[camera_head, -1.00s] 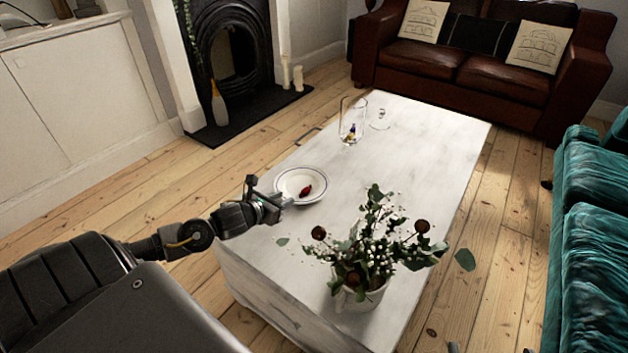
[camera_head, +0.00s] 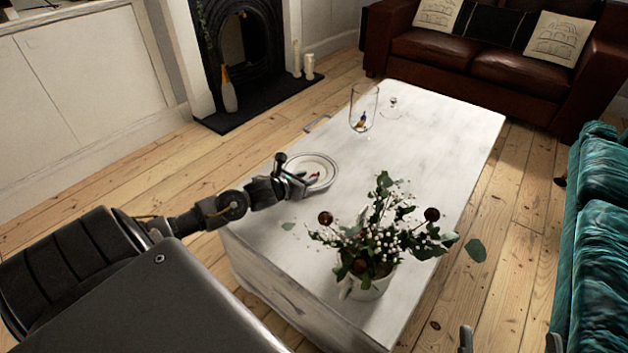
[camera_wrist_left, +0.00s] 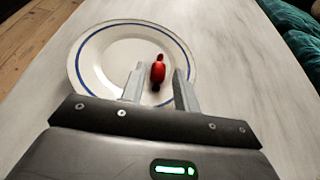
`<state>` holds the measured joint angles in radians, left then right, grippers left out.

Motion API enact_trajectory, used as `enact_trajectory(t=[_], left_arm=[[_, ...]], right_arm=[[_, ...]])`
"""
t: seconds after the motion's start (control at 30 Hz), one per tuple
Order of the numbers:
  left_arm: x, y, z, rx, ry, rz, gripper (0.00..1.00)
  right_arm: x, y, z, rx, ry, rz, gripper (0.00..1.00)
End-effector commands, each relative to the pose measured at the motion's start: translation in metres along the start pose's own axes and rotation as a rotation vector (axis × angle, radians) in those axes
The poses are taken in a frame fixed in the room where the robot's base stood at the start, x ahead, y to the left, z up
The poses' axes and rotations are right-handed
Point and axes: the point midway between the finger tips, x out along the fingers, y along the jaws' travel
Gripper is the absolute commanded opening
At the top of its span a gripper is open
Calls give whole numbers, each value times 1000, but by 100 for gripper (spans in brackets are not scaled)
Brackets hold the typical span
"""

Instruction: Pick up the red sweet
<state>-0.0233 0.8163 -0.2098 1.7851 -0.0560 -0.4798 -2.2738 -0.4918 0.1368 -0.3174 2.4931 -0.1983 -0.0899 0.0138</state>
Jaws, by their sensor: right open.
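The red sweet (camera_wrist_left: 157,72) lies on a white plate with a blue rim line (camera_wrist_left: 92,46), on the white table. It also shows small in the head view (camera_head: 314,175), partly behind my left gripper (camera_head: 302,182). In the left wrist view my left gripper (camera_wrist_left: 158,82) is open. Its fingers reach over the plate on either side of the sweet, with gaps on both sides. I cannot tell how far the tips are above the plate. My right gripper (camera_head: 509,341) shows only as two separate fingertips at the bottom edge of the head view, open.
A pot of flowers (camera_head: 368,285) stands on the near part of the white table (camera_head: 440,135). A clear glass (camera_head: 364,108) stands beyond the plate. A brown sofa (camera_head: 480,60) is at the back, a teal sofa (camera_head: 595,230) at the right. The table's middle is clear.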

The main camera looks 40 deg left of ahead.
Motion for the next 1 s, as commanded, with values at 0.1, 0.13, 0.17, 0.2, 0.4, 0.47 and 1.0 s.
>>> enact_trajectory(t=[0.1,0.13,0.17,0.2,0.4,0.47,1.0], left_arm=[[21,0,-3,-3,-2,1,31],[24,0,-2,-3,-3,0,31],[28,0,-2,-2,-3,0,31],[31,0,-2,-2,-2,0,31],[35,0,-1,0,0,-1,31],[35,0,-1,0,0,-1,31],[35,0,0,0,-1,-1,0]], right_arm=[[0,6,-6,-4,80,17,100],[0,7,-7,-5,95,20,100],[0,8,-9,-6,109,23,100],[0,9,-11,-7,124,26,100],[0,10,-15,-8,148,31,100],[0,10,-15,-8,147,31,100],[0,10,-15,-8,146,30,100]])
